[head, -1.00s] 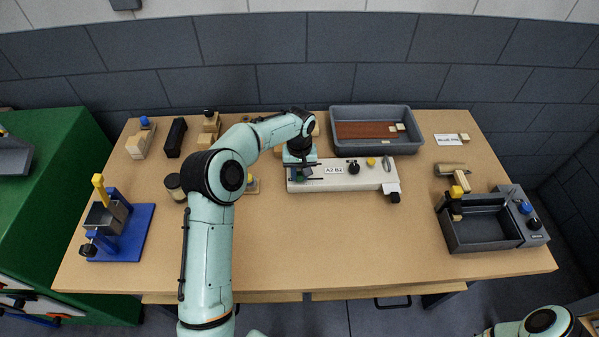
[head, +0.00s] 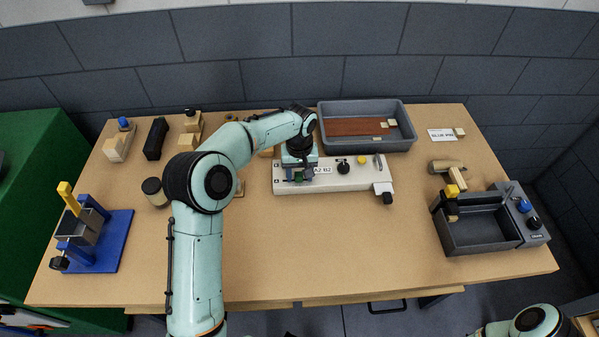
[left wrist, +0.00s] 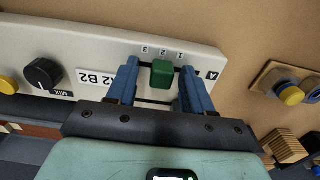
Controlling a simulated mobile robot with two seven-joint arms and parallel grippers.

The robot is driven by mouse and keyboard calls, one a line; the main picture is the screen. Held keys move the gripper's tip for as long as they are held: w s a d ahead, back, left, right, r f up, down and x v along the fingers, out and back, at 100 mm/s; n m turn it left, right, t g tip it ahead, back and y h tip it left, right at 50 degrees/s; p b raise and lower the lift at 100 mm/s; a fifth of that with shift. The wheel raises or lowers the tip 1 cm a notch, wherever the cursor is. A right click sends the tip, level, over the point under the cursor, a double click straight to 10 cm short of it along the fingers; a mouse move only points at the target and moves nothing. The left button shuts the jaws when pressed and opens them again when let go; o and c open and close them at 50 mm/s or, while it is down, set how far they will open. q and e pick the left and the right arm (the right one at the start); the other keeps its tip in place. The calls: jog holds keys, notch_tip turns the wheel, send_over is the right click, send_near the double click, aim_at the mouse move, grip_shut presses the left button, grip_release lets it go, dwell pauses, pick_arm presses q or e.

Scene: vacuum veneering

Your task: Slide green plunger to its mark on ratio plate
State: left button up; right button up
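The ratio plate (head: 355,181) is a long white panel on the bench, with a label reading A2 B2 and a black knob. It also shows in the left wrist view (left wrist: 215,62), with marks 1, 2, 3 and the letter A. The green plunger (left wrist: 162,75) is a small green block beside the 2 mark. My left gripper (left wrist: 160,88) has its blue fingers on either side of the plunger, with a gap showing on both sides. In the head view my left gripper (head: 299,175) is over the plate's left end. My right gripper is out of view.
A grey tray (head: 403,138) with brown strips stands behind the plate. A grey basin unit (head: 477,249) is at the right, and a blue stand (head: 112,250) at the left. A dark jar (head: 154,192) is left of my arm. The bench front is clear.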

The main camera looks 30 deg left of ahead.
aim_at(300, 174)
pick_arm(q)
jog(key=shift+r, duration=0.1)
notch_tip(300, 174, up, 13)
jog(key=p, duration=0.2)
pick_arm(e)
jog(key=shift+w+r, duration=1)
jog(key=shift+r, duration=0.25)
pick_arm(q)
jog(key=shift+r, duration=0.1)
